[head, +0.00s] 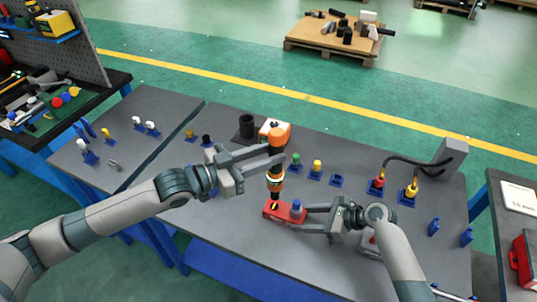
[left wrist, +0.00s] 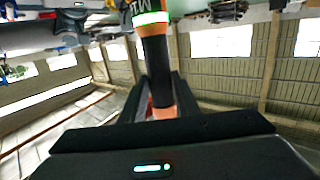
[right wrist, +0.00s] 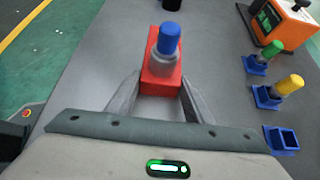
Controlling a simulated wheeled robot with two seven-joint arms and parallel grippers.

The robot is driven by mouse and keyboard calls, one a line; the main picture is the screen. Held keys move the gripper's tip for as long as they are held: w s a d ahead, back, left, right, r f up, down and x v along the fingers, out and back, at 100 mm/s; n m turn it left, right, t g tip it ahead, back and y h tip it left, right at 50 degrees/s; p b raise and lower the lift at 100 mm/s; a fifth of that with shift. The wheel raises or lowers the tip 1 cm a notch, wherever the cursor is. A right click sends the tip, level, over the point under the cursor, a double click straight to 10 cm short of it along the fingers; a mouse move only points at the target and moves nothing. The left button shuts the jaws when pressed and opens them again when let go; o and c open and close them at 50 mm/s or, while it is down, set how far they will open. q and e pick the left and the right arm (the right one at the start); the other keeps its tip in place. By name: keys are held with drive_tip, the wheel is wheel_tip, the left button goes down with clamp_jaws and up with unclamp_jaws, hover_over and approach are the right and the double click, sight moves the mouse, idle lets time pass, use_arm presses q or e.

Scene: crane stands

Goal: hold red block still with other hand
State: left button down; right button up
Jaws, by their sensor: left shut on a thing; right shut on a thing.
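The red block (head: 285,213) lies on the grey table, with a blue-topped peg (head: 297,204) standing on it. My right gripper (head: 304,217) is shut on the block from the right. In the right wrist view its fingers lie on both sides of the red block (right wrist: 160,78), below the blue-topped peg (right wrist: 166,42). My left gripper (head: 281,157) is shut on an orange and black tool (head: 276,178), held upright with its dark lower end over the block's left part. The tool (left wrist: 155,55) also shows between the left wrist fingers. I cannot tell whether its tip touches the block.
Behind the block stand green-topped (head: 296,159) and yellow-topped (head: 317,165) pegs in blue holders, and an empty blue holder (head: 337,181). A grey box with black cables (head: 449,156) stands at the right. A black cup (head: 247,125) stands at the back.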

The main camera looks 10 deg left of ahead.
use_arm(q)
drive_tip(key=shift+r, duration=0.15)
use_arm(e)
drive_tip(key=o, duration=1.3)
drive_tip(key=shift+o, duration=0.2)
drive_tip(key=shift+d+r, duration=0.1)
drive_tip(key=shift+d, duration=0.05)
drive_tip(key=v, duration=1.1)
drive_tip(key=shift+d+r, duration=0.2)
drive_tip(key=shift+d, duration=0.05)
drive_tip(key=shift+s+a, duration=0.1)
drive_tip(key=shift+s, duration=0.05)
